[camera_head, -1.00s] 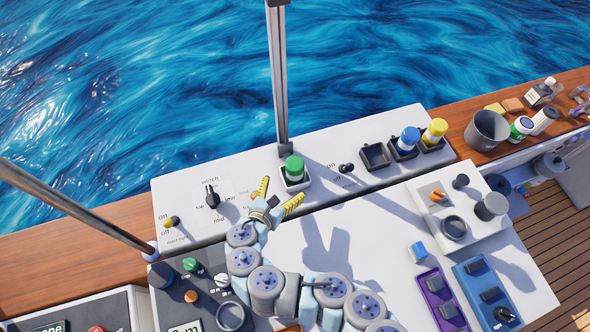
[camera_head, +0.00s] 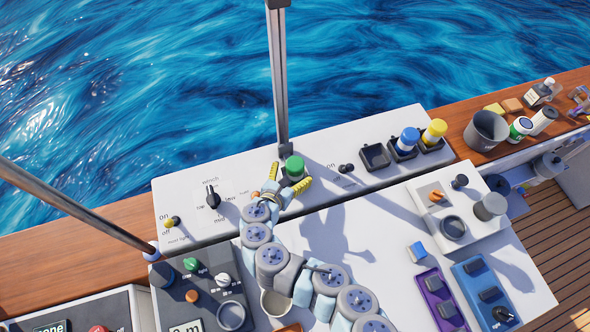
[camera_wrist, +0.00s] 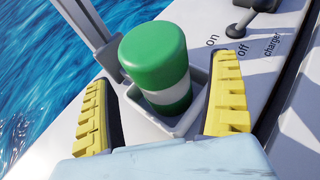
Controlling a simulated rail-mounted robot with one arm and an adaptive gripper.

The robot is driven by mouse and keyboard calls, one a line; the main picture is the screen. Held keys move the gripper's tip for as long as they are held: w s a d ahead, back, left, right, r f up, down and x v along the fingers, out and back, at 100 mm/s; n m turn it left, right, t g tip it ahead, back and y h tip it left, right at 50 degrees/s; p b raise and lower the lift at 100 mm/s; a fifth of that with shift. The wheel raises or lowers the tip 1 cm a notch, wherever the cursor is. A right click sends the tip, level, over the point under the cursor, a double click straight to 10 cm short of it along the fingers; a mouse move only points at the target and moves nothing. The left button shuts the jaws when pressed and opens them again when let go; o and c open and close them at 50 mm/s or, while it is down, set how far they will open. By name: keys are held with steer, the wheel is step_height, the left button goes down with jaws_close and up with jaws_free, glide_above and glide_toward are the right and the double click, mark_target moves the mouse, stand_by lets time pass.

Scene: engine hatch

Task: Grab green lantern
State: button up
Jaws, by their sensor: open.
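The green lantern (camera_head: 294,167) is a short cylinder with a green top and a pale band. It stands in a small square holder on the white panel, near the foot of the metal post. In the wrist view the lantern (camera_wrist: 155,62) is upright between the two yellow ridged fingers of my gripper (camera_wrist: 165,115). Gaps show on both sides of it, and its base is partly hidden by the holder's rim. In the head view my gripper (camera_head: 289,185) is open, with one finger on each side of the lantern.
A metal post (camera_head: 279,80) rises right behind the lantern. A charger switch (camera_head: 346,168) is just to its right, and a winch knob (camera_head: 212,196) is to its left. Blue (camera_head: 409,138) and yellow (camera_head: 435,130) lanterns stand in holders further right, beside an empty holder (camera_head: 374,156).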

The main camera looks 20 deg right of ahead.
steer(key=shift+x, duration=1.2)
steer(key=c, duration=1.3)
steer(key=shift+c, duration=0.2)
